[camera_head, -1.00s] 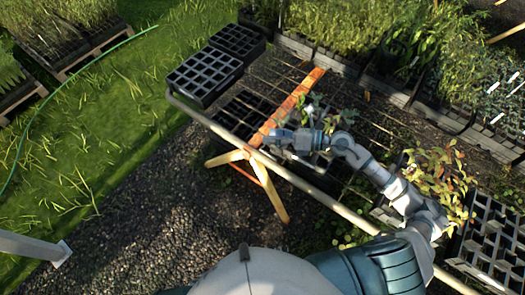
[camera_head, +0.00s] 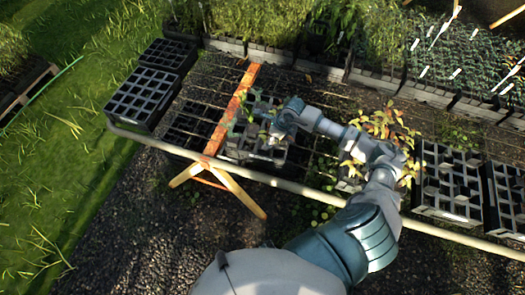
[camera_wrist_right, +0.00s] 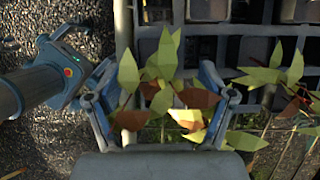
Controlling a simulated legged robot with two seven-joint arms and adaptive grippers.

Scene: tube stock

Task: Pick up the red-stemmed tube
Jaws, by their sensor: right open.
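Another leafy plant at the right edge has thin reddish stems (camera_wrist_right: 304,96). In the head view a plant with yellow and reddish leaves (camera_head: 385,125) stands behind my right forearm. I cannot tell which tube is the red-stemmed one. My left gripper is out of view.
A pale rail (camera_head: 150,139) runs along the bench's front, above an orange leg (camera_head: 240,95). Black cell trays stand left (camera_head: 140,98) and right (camera_head: 447,180). Dense potted plants (camera_head: 265,22) line the back. Open gravel lies in front.

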